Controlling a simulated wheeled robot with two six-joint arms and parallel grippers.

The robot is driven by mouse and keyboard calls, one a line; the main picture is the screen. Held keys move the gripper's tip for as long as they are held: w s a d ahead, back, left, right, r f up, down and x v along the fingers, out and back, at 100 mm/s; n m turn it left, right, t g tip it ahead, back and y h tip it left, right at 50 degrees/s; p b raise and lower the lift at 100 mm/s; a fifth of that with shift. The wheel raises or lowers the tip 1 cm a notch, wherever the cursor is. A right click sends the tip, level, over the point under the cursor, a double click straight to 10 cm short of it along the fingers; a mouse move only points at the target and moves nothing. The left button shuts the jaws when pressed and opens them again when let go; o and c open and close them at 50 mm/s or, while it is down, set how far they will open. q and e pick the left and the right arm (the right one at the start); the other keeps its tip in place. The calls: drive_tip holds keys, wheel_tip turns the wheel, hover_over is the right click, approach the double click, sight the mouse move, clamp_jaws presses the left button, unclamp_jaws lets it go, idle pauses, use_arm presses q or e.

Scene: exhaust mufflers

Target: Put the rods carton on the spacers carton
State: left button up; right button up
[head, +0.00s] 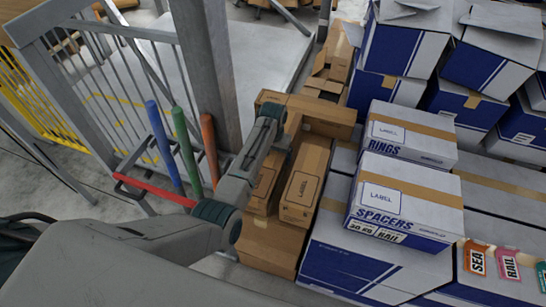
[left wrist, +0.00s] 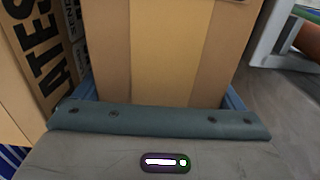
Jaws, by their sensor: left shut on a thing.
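The spacers carton (head: 405,200) is white and blue with a tan tape strip, its lettering facing front. It sits on larger white-and-blue cartons right of centre, with a clear top. My left gripper (head: 272,125) is at the brown cartons left of it, its fingers mostly hidden by my arm in the head view. In the left wrist view it is shut on a brown carton (left wrist: 158,50) with a wide tan tape strip, between the two blue-grey fingers. No rods lettering is readable, so I cannot confirm its name. My right gripper is not in view.
The rings carton (head: 410,135) stands directly behind the spacers carton. A brown labelled carton (head: 304,185) lies just right of my arm. A grey post (head: 205,70), a railing and coloured upright tubes (head: 185,145) stand left. Stacked white-and-blue cartons (head: 400,45) fill the back right.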

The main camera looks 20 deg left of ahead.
use_arm(q)
wheel_tip(320, 180, up, 15)
drive_tip(key=b, duration=0.1)
idle(0.7)
drive_tip(key=shift+w+r, duration=0.1)
